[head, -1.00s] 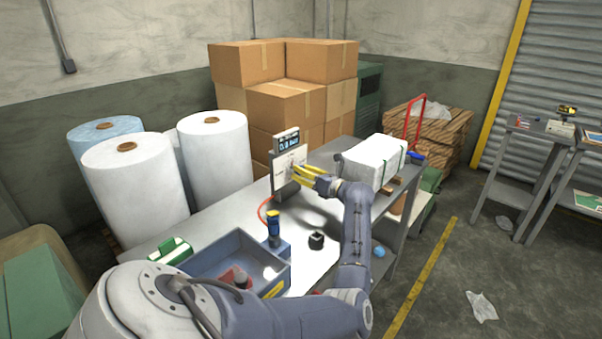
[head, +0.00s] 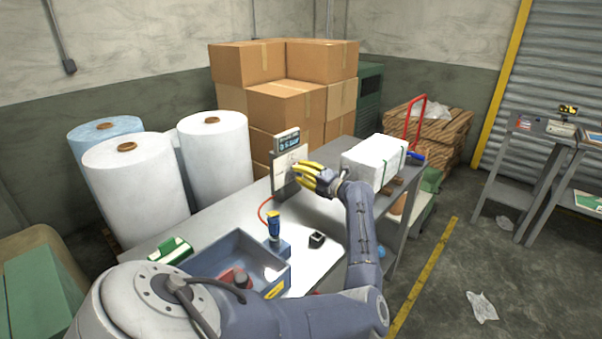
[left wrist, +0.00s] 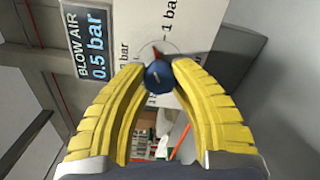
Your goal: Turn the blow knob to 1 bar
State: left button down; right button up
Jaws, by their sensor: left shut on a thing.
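The blow knob (left wrist: 158,76) is a small dark blue knob on a white dial plate (left wrist: 205,20); the plate also shows in the head view (head: 281,180). A thin red mark shows by the knob, and a "1 bar" label is printed on the plate. The display (left wrist: 88,45) reads "BLOW AIR 0.5 bar"; it tops the plate in the head view (head: 287,140). My left gripper (left wrist: 156,72), with yellow fingers, is shut on the knob, fingertips at its sides. In the head view the left gripper (head: 299,176) hides the knob. My right gripper is out of view.
A white wrapped block (head: 372,160) lies on the table right of my gripper. A blue-grey tray (head: 215,262), a blue and yellow tool (head: 273,225) and a small black item (head: 317,239) are nearer. White film rolls (head: 213,160) and cardboard boxes (head: 285,105) stand behind.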

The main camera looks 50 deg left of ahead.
pick_arm(q)
jog(key=m, duration=0.5)
jog(key=shift+s, duration=0.1)
jog(key=shift+m, duration=0.3)
dwell(0.4)
jog(key=c, duration=1)
grip_release()
jog(key=shift+d, duration=0.1)
jog(key=w+d, duration=0.1)
jog(key=d, duration=1)
jog(key=shift+w+d, duration=0.3)
jog(key=shift+w, duration=0.1)
